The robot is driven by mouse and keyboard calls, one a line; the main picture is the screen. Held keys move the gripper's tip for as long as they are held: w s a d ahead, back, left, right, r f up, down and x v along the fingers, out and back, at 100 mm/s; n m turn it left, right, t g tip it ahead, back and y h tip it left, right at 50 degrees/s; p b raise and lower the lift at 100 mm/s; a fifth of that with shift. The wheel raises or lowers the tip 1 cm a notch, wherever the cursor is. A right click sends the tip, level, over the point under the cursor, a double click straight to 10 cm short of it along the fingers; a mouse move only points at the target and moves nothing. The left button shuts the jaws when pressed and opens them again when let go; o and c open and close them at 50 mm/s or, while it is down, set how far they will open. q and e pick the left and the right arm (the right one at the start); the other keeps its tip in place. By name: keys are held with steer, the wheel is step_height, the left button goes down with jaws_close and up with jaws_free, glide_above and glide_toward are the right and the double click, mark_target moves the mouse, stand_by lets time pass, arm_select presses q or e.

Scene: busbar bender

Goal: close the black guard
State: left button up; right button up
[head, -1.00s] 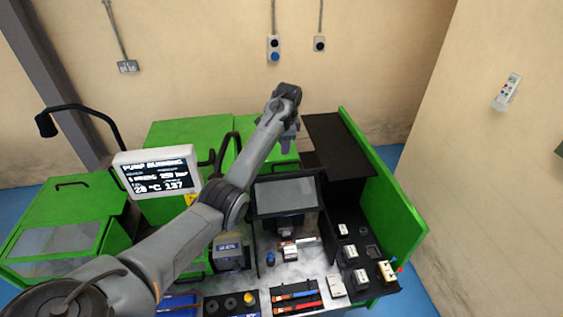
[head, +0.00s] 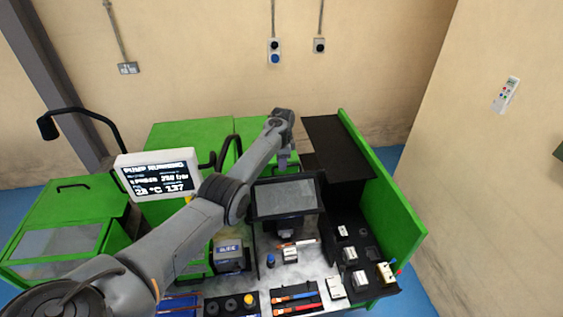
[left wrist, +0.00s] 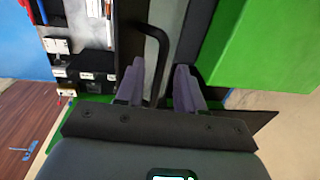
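The black guard (head: 286,198), a black frame with a grey window, stands tilted above the middle of the bench in the head view. My left gripper (head: 287,164) hangs just behind its top edge, pointing down. In the left wrist view the two fingers of my left gripper (left wrist: 158,84) are apart, with a dark curved handle (left wrist: 163,45) running down between them. I cannot tell whether the fingers touch the handle. The fingertips are hidden in the head view. My right gripper is not in view.
A green side panel (head: 385,195) stands to the right, beside a black tray with several small blocks. A white display (head: 158,173) and a black hoop (head: 229,148) stand to the left. Tools and small parts lie on the bench front.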

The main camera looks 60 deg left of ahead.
arm_select(q)
steer(key=shift+f, duration=0.35)
jaws_close()
